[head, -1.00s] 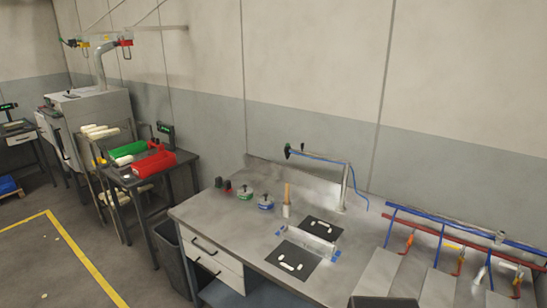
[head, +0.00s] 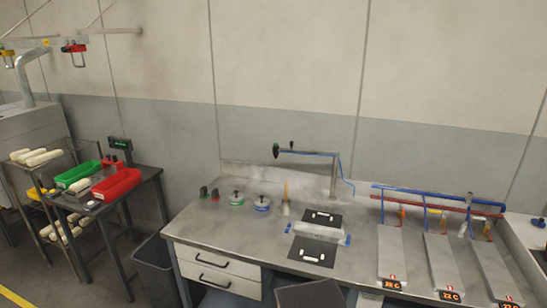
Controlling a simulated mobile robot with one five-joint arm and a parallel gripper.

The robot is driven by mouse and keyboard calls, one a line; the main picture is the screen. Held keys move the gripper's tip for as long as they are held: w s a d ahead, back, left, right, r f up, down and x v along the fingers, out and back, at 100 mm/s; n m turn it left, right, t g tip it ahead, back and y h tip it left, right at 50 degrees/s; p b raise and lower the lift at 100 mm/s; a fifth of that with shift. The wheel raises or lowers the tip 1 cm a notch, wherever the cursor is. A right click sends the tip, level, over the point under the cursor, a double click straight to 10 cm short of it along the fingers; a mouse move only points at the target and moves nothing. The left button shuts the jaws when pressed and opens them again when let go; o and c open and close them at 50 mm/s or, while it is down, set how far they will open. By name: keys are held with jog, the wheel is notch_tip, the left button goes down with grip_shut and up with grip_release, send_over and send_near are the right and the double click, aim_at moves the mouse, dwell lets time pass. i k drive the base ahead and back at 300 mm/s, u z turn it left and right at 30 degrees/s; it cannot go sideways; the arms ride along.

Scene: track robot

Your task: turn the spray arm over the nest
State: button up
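The spray arm (head: 305,153) is a thin horizontal bar on an upright post (head: 333,178) at the back of the grey bench. It points left from the post, with a dark round head (head: 276,152) at its free end and a blue hose along it. Below lie two black plates, a rear one (head: 334,215) and a front one (head: 300,252), each with white pieces. A pale bar (head: 317,231) with blue ends lies between them. I cannot tell which of these is the nest. The head is left of the plates, not above them. My gripper is not in view.
Several small pots, including a green one (head: 237,198) and a blue one (head: 262,204), and a brush holder (head: 285,207) stand left of the plates. Blue and red pipes (head: 440,197) and sloped metal panels (head: 390,252) are at right. A dark bin (head: 154,264) stands left of the bench.

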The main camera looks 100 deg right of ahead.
aim_at(276, 149)
jog(key=z, duration=3.5)
jog(key=i, duration=1.05)
jog(key=z, duration=0.2)
jog(key=k, duration=0.45)
jog(key=u, duration=1.15)
jog(key=i, duration=1.3)
jog(key=u, duration=0.8)
